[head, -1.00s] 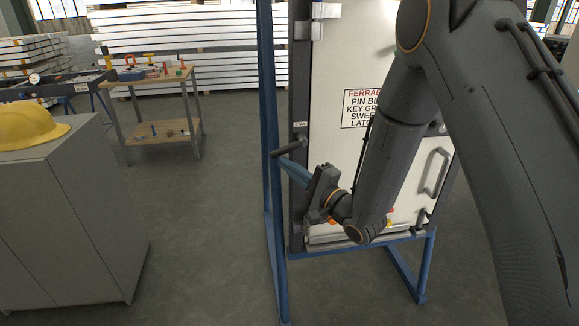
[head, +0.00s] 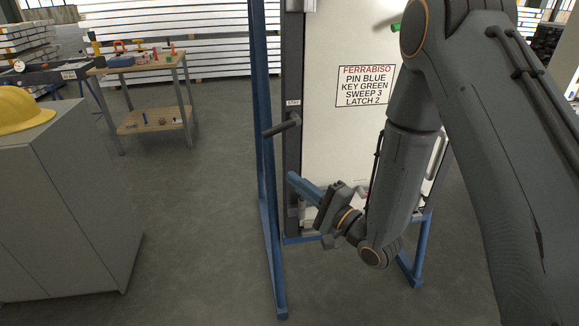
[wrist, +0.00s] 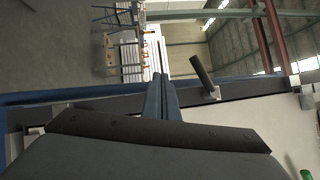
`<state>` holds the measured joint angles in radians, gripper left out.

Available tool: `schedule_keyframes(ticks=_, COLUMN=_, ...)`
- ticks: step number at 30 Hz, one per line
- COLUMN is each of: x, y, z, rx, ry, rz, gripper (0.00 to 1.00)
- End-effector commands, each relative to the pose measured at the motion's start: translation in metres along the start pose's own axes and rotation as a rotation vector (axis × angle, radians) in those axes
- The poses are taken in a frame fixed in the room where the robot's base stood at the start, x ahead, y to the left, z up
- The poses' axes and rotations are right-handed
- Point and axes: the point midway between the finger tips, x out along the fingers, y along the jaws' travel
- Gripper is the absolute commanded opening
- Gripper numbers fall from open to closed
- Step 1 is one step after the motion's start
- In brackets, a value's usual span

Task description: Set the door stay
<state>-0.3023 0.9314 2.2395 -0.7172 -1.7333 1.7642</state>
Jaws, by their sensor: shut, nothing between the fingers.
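The door stay (head: 282,127) is a dark round bar on the left post of the door frame, just below a small label reading STAY (head: 293,103). It sticks out to the left with its outer end tilted down. It also shows in the wrist view (wrist: 203,75), right of my fingertips and apart from them. My gripper (head: 291,177) has blue fingers, shut and empty, below the stay and in front of the post. The fingers also show closed together in the wrist view (wrist: 157,76). The pale door (head: 325,140) stands within the frame, partly hidden by my arm.
A sign (head: 365,86) on the door reads FERRABISO, PIN BLUE, KEY GREEN, SWEEP 3, LATCH 2. A blue upright (head: 262,90) stands left of the door. A grey cabinet (head: 60,200) with a yellow helmet (head: 22,110) is at left. Floor between is clear.

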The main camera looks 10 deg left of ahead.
Motion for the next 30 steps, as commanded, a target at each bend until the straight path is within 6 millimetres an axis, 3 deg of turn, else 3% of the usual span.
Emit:
schedule_keyframes(ticks=7, x=-0.025, y=0.013, z=0.005, rx=0.0, ry=0.001, rz=0.001, gripper=0.0)
schedule_keyframes(ticks=23, x=-0.027, y=0.014, z=0.006, rx=-0.002, ry=0.0, rz=0.001, gripper=0.0)
schedule_keyframes(ticks=26, x=-0.027, y=0.013, z=0.001, rx=-0.038, ry=0.018, rz=0.025, gripper=0.0)
schedule_keyframes(ticks=30, x=-0.028, y=0.009, z=-0.024, rx=-0.202, ry=0.098, rz=0.151, gripper=0.0)
